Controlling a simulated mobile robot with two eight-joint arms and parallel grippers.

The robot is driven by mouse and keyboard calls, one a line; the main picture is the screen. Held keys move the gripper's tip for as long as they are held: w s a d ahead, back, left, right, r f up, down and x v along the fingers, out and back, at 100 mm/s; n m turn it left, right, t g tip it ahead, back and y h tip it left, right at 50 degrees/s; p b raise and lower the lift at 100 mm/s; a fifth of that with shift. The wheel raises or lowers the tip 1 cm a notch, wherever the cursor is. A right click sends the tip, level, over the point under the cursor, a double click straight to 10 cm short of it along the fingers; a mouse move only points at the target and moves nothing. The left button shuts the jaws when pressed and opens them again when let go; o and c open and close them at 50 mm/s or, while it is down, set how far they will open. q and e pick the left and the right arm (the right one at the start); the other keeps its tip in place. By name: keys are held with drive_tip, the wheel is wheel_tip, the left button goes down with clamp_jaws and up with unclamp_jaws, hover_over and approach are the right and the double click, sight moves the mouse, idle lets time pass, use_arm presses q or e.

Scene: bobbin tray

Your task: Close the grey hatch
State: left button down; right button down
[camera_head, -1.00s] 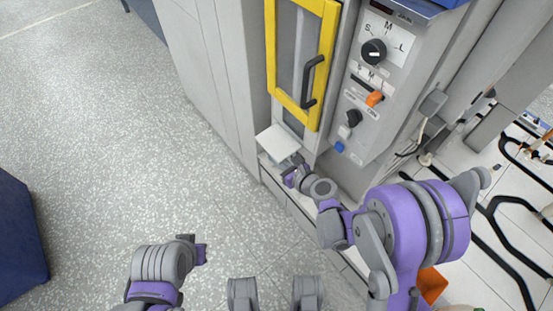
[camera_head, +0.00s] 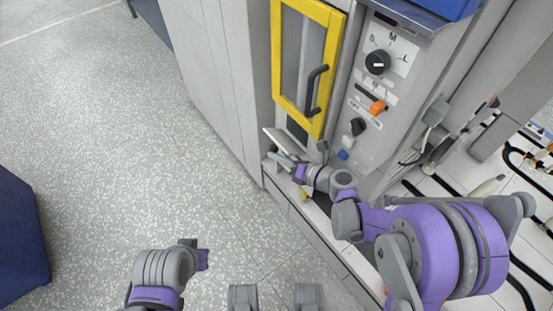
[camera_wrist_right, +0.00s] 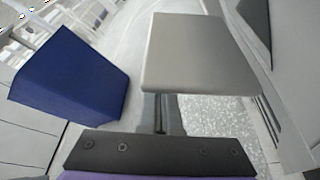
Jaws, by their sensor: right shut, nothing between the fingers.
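The grey hatch (camera_head: 279,141) is a pale flap below the yellow-framed door. In the head view it is tilted partly up and seen nearly edge-on, with a dark gap (camera_head: 297,130) behind it. In the right wrist view the hatch (camera_wrist_right: 197,55) is a large flat grey panel just beyond the fingers. My right gripper (camera_head: 273,157) is shut and empty, at the outer, lower side of the hatch. Its fingertips (camera_wrist_right: 160,100) run up to the panel's edge; whether they touch is unclear. My left gripper (camera_head: 203,260) is at the lower left, away from the cabinet, its fingers not clear.
The yellow-framed door (camera_head: 320,70) with a dark handle is above the hatch. To its right is a control panel (camera_head: 400,50) with a black dial, an orange switch and a blue button. A dark blue box (camera_head: 20,240) stands at the left. The speckled floor (camera_head: 120,150) is clear.

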drive_tip(key=shift+w+d+r, duration=0.1)
drive_tip(key=shift+r, duration=0.3)
idle(0.4)
